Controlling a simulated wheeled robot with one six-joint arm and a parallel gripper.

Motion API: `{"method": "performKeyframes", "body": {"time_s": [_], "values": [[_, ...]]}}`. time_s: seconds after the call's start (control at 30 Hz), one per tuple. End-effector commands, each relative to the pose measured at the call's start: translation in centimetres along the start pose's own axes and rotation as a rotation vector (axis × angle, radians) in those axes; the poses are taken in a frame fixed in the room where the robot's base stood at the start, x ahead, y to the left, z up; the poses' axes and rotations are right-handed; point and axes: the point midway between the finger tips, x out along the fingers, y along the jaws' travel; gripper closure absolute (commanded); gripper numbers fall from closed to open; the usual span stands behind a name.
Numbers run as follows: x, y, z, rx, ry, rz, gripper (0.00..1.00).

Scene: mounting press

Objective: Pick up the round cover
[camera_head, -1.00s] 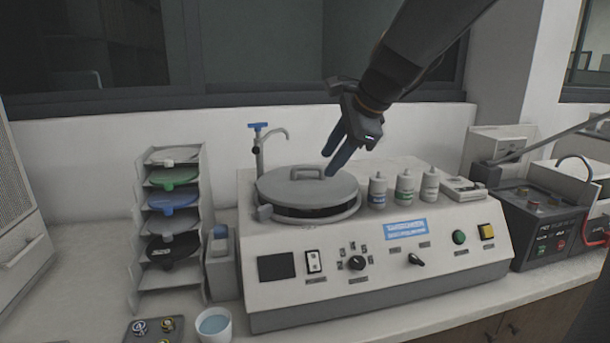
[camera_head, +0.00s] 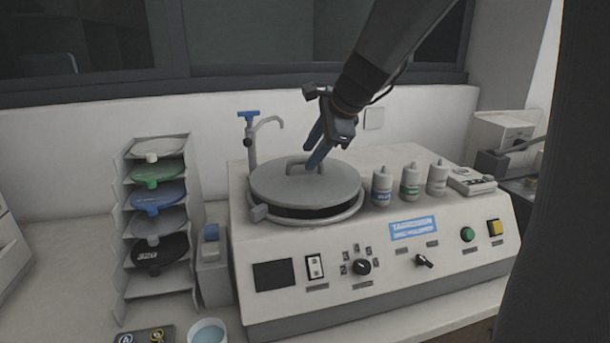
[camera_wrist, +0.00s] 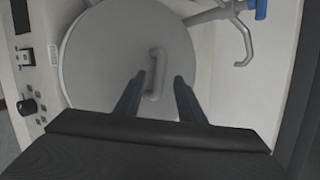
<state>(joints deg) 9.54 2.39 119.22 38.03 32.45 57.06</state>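The round cover (camera_head: 278,186) is a grey disc with a raised bar handle (camera_head: 297,166), lying flat on the round basin of the white machine. It also shows in the wrist view (camera_wrist: 100,60), with its handle (camera_wrist: 158,72) near the disc's middle. My gripper (camera_head: 312,160) has dark blue fingers and reaches down over the cover from the upper right. In the wrist view my gripper (camera_wrist: 155,88) is open, one finger on each side of the handle's near end. I cannot tell whether the fingers touch the cover.
A tap with a blue handle (camera_head: 250,140) stands behind the cover. Several white bottles (camera_head: 410,180) stand to its right on the machine (camera_head: 330,285). A rack of coloured discs (camera_head: 122,250) and a cup (camera_head: 207,331) are at the left.

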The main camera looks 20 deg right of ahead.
Motion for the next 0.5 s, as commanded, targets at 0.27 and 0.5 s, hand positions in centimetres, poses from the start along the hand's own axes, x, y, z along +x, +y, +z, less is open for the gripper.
{"method": "performKeyframes", "body": {"time_s": [0.27,0.5], "values": [[2.4,0.1,0.2,-0.002,-0.001,0.001,0.64],[2.4,0.0,0.2,-0.002,-0.001,0.000,0.73]]}}
